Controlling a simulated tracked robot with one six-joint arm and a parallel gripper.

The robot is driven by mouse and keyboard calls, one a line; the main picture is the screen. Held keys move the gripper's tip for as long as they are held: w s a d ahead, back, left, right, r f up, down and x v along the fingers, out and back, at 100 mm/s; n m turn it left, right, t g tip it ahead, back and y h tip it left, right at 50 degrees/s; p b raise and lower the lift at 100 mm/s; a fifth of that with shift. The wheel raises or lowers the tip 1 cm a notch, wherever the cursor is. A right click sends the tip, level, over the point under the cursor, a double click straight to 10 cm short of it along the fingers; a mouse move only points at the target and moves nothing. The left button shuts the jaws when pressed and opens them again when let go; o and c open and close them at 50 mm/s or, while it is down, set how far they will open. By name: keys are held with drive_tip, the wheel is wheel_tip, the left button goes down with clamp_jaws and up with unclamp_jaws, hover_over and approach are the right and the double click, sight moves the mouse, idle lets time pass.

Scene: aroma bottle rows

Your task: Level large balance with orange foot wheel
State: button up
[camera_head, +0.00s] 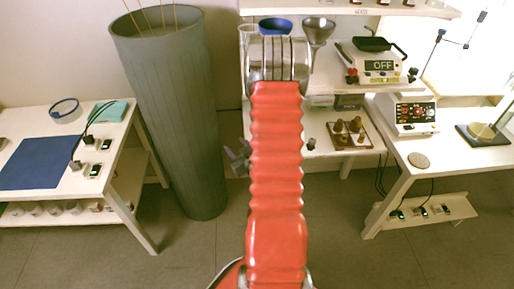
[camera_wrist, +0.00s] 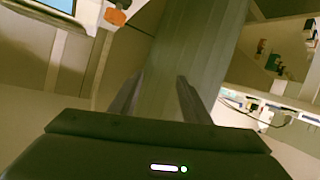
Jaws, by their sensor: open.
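A white balance (camera_head: 380,65) with a display reading OFF stands on the right bench in the head view, with a black pan on top. A reddish-orange foot wheel (camera_head: 352,77) shows at its front left corner and a darker one (camera_head: 412,75) at its front right. My gripper (camera_wrist: 157,97) is open and empty in the wrist view, its two dark fingers apart in front of the grey column. In the head view my red arm hides most of my gripper, which is well away from the balance.
A tall grey bin (camera_head: 170,110) with thin sticks stands left of my arm. The left table (camera_head: 45,130) holds a blue mat (camera_head: 38,163). A white box with coloured buttons (camera_head: 410,113) and a wooden tray (camera_head: 350,134) sit near the balance.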

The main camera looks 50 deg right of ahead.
drive_tip(key=s+f+m+t+h, duration=0.1)
drive_tip(key=s+f+m+h, duration=0.1)
drive_tip(key=s, duration=0.4)
drive_tip(key=s+d+f+m+h, duration=0.1)
drive_tip(key=s+f+m+h, duration=0.1)
drive_tip(key=s+f, duration=0.3)
drive_tip(key=shift+s+d+f+t, duration=0.3)
drive_tip(key=shift+s+t, duration=0.1)
drive_tip(key=shift+s, duration=0.8)
drive_tip(key=x, duration=1.3)
drive_tip(key=shift+w+d+r, duration=0.1)
drive_tip(key=shift+w+d, duration=0.2)
drive_tip(key=shift+c, duration=0.4)
